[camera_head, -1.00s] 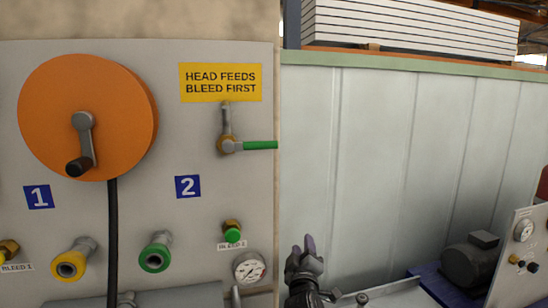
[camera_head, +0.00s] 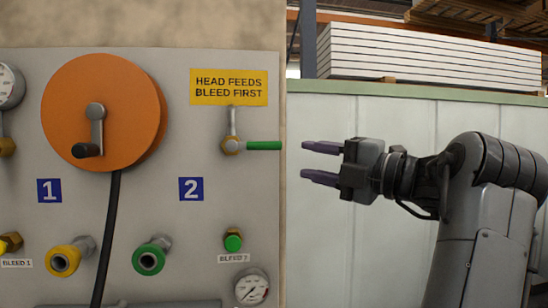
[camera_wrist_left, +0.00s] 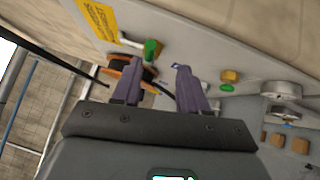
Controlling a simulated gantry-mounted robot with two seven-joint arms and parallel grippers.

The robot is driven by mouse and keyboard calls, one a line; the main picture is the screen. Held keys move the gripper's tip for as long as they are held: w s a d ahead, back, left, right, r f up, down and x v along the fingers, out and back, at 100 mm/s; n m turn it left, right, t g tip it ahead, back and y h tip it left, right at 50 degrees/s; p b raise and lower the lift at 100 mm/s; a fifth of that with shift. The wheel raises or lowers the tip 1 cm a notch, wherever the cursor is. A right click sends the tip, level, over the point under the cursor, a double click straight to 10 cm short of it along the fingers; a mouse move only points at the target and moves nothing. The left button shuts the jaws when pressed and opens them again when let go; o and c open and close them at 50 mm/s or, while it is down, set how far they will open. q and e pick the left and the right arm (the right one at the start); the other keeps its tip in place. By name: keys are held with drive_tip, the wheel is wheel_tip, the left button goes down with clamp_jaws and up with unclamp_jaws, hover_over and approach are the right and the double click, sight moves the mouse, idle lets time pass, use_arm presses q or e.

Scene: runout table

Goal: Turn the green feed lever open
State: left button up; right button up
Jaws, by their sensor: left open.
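The green feed lever (camera_head: 264,145) sticks out level to the right from a brass valve (camera_head: 232,146) below the yellow sign on the panel. In the left wrist view the green lever (camera_wrist_left: 151,50) shows just beyond the fingertips, close to the left finger. My left gripper (camera_head: 305,161) is open and empty, with purple fingers pointing left. In the head view its tips are a short gap right of the lever's free end, the upper finger about level with it. It also shows in the left wrist view (camera_wrist_left: 160,66). My right gripper is not in view.
The panel holds an orange reel (camera_head: 105,113) with a crank and black hose, a yellow port (camera_head: 63,261), a green port (camera_head: 149,260), a green-capped bleed fitting (camera_head: 233,242) and a gauge (camera_head: 252,287). A pale wall (camera_head: 325,240) stands behind my arm.

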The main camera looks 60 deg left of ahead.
sight(272, 146)
use_arm(q)
drive_tip(key=x, duration=0.3)
drive_tip(key=s+r+x, duration=0.1)
drive_tip(key=x, duration=0.2)
drive_tip(key=p+x, duration=0.1)
drive_tip(key=x, duration=0.1)
drive_tip(key=shift+s+r, duration=0.25)
drive_tip(key=shift+s, duration=0.1)
drive_tip(key=shift+s+a, duration=0.3)
drive_tip(key=shift+a, duration=0.35)
clamp_jaws()
